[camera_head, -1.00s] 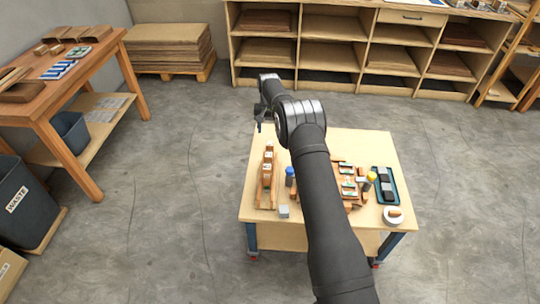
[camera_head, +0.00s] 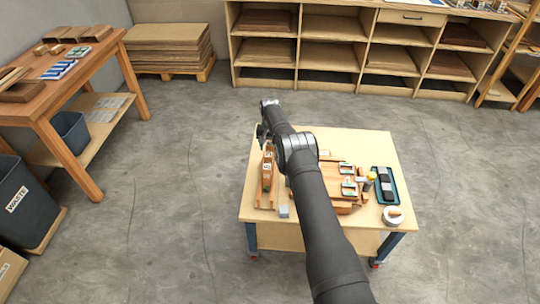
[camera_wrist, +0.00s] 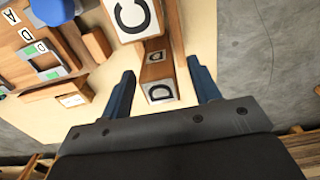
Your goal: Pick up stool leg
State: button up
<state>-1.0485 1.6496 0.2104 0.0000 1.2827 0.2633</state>
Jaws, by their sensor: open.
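Wooden pieces stand in a narrow wooden rack (camera_head: 266,201) on the left side of the table; the frames do not show clearly which is the stool leg. In the wrist view, a block marked D (camera_wrist: 160,91) lies between my fingers, and a block marked C (camera_wrist: 131,18) is just beyond. My gripper (camera_wrist: 160,76) is open, with one blue finger on each side of the D block. Gaps show between fingers and block, so nothing is gripped. In the head view, my gripper (camera_head: 262,137) is small and dark at the rack's far end.
The table (camera_head: 335,137) also holds wooden parts with labelled frames (camera_head: 348,182), a yellow-topped item (camera_head: 371,176), a dark blue tray (camera_head: 385,185), a white roll (camera_head: 393,216) and a small grey block (camera_head: 283,211). My arm crosses the table's middle and hides part of it.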

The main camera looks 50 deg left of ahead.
jog(key=shift+f, duration=0.25)
jog(key=shift+c, duration=0.3)
jog(key=c, duration=1.1)
